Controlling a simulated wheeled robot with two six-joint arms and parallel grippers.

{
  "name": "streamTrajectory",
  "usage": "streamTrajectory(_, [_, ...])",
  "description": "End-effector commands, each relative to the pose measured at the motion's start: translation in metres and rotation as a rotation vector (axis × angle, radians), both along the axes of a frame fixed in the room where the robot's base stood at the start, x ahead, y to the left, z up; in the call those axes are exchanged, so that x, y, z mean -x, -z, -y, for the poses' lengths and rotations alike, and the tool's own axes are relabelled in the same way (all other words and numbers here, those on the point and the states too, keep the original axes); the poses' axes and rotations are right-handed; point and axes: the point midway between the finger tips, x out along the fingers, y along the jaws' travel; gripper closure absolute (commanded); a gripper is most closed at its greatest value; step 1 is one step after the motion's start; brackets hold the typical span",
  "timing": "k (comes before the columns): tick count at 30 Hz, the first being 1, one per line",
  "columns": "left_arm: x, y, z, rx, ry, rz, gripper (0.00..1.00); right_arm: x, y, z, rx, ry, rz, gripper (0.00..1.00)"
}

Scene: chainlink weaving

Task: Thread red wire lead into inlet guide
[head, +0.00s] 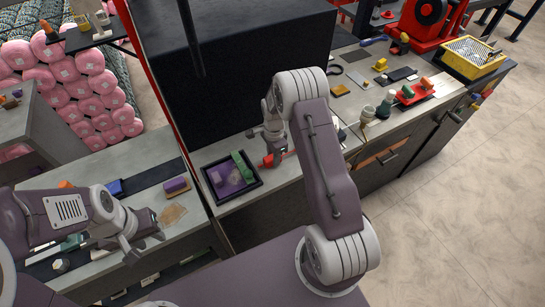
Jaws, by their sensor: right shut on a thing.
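My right gripper (272,158) points down at the bench beside the big black cabinet (245,70). It is shut on a small red piece (266,161), which looks like the red wire lead. A thin red line seems to run from it to the right, partly behind my arm. My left gripper (146,246) hangs over the left bench with its fingers apart and nothing between them. I cannot make out the inlet guide; it may be hidden by my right arm or too small to tell.
A red tray (410,101) and a yellow crate (472,66) stand on the right bench, among loose tools.

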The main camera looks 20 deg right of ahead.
Motion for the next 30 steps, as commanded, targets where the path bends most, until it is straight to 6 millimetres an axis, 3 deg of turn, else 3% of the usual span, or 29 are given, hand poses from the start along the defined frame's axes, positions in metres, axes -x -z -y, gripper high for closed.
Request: streamTrajectory(30, [0.0, 0.001, 0.0, 0.0, 0.0, 0.0, 0.64, -0.003, 0.0, 0.031, 0.0, 0.001, 0.001, 1.0])
